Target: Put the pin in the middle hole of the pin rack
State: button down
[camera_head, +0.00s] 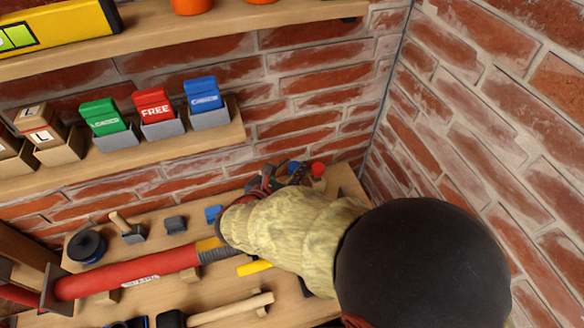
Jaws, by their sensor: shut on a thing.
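My gripper (270,178) is small and dark at the far end of my arm, over the back right of the lower wooden shelf. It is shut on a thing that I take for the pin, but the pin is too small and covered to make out. Just right of the gripper are a small blue piece (293,167) and a round red knob (318,169), close together near the wall corner. They may belong to the pin rack. My arm hides much of that area, so I cannot make out the rack's holes or which is the middle one.
The lower shelf (190,227) holds a red tube (125,276), a black roll (86,246), a small hammer (128,229) and a wooden-handled hammer (230,309). Above, a middle shelf (225,134) carries green, red and blue boxes. Brick walls close the back and right.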

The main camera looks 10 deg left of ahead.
jog(key=shift+f, duration=0.2)
jog(key=shift+f+b, duration=0.35)
jog(key=shift+f, duration=0.15)
jog(key=c, duration=1.4)
grip_release()
jog(key=shift+o, duration=0.4)
jog(key=o, duration=0.6)
jog(key=shift+c, duration=0.2)
